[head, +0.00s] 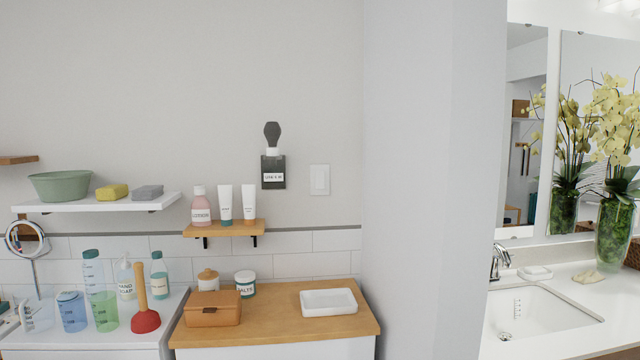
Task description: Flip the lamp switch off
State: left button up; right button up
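A white wall switch (319,180) is mounted on the grey wall left of the corner, above the tiled strip. Whether its rocker is on or off is too small to tell. No lamp is clearly visible; the room is brightly lit, with a bright patch at the top right. Neither of my grippers is in the head view.
Left of the switch, a dark holder with a brush (273,160) hangs on the wall. Below are a small wooden shelf (224,229) with bottles and tubes and a wooden-topped cabinet (258,316) with a white dish (328,302). A wall (415,180) protrudes at right, before the sink (538,318).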

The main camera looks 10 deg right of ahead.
aim_at(319, 175)
jog(key=i+j, duration=0.15)
jog(key=i, duration=0.55)
jog(key=i+j, duration=0.15)
jog(key=i, duration=0.55)
jog(key=l+z, duration=0.05)
